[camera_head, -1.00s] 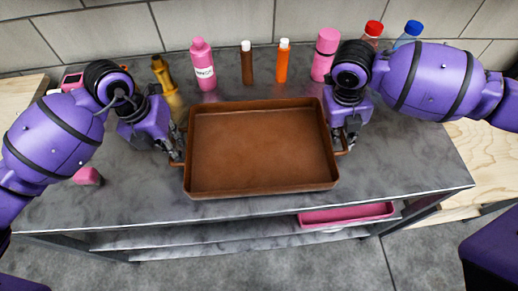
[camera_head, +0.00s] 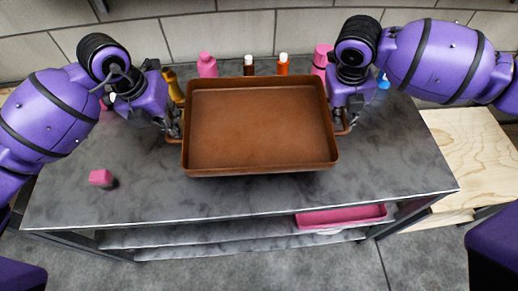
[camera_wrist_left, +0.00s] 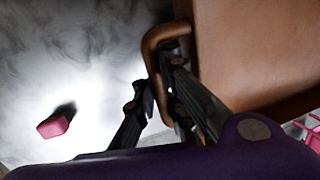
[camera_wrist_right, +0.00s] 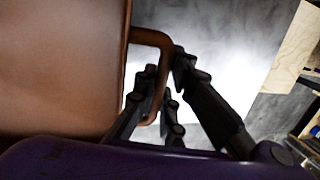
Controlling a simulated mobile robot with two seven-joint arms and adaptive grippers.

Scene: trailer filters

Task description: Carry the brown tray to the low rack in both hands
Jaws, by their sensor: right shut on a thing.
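The brown tray (camera_head: 262,125) is empty and roughly level, and appears raised above the grey counter (camera_head: 250,200). My left gripper (camera_head: 174,128) is shut on its left handle; the left wrist view shows the fingers (camera_wrist_left: 160,98) on either side of the handle loop. My right gripper (camera_head: 343,122) is shut on the right handle, and the right wrist view shows the fingers (camera_wrist_right: 160,100) at that loop. I cannot tell for sure which structure is the low rack; a low wooden surface (camera_head: 468,150) stands right of the counter.
Behind the tray are a pink bottle (camera_head: 207,66), a brown bottle (camera_head: 249,67), an orange bottle (camera_head: 283,66) and a pink container (camera_head: 321,58), partly hidden. A pink block (camera_head: 101,177) lies at left. A pink tray (camera_head: 342,215) is on the lower shelf. The counter front is clear.

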